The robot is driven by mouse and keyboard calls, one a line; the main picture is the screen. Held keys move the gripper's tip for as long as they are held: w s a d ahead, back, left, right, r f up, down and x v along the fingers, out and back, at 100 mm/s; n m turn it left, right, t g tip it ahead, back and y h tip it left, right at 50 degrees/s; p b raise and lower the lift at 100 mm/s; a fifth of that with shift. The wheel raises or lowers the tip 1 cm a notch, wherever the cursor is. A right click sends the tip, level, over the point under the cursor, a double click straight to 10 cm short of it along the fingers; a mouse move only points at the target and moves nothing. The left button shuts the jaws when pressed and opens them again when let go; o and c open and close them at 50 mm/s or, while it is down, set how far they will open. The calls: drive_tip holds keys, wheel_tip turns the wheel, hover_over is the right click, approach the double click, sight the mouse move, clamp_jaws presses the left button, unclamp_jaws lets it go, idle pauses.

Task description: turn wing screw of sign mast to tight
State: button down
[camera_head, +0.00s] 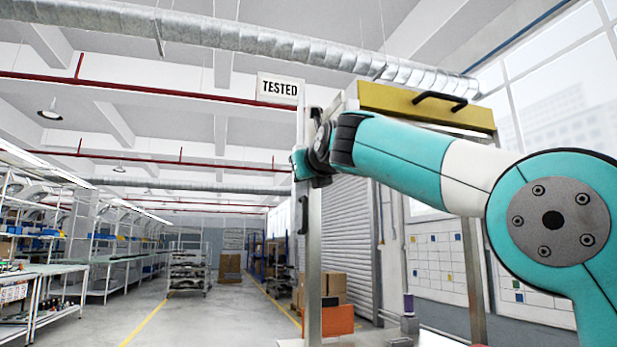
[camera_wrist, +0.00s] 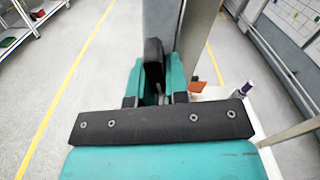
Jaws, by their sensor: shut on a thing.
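The sign mast (camera_head: 313,250) is an upright grey metal post, with a white sign (camera_head: 279,89) reading "TESTED" near its top. In the wrist view the mast (camera_wrist: 162,22) rises just beyond my gripper (camera_wrist: 155,82). The wing screw (camera_wrist: 153,58) shows as a dark upright piece between the two teal fingers, which are shut on it. In the head view my gripper (camera_head: 303,165) is at the mast, below the sign, and my wrist hides most of the fingers and the screw. How far the screw is turned cannot be told.
A yellow panel with a black handle (camera_head: 425,105) stands behind my arm. An orange block (camera_head: 338,321) and a purple-and-white bottle (camera_head: 408,305) are low, right of the mast. Shelving and benches (camera_head: 110,262) line the left; the floor (camera_head: 205,315) between is clear.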

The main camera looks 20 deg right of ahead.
drive_tip(key=shift+a+m+b, duration=0.15)
drive_tip(key=shift+m+b, duration=0.4)
drive_tip(key=shift+m, duration=0.95)
drive_tip(key=c, duration=1.1)
unclamp_jaws()
drive_tip(key=s+b, duration=0.5)
drive_tip(key=s, duration=1.2)
drive_tip(key=shift+s, duration=0.2)
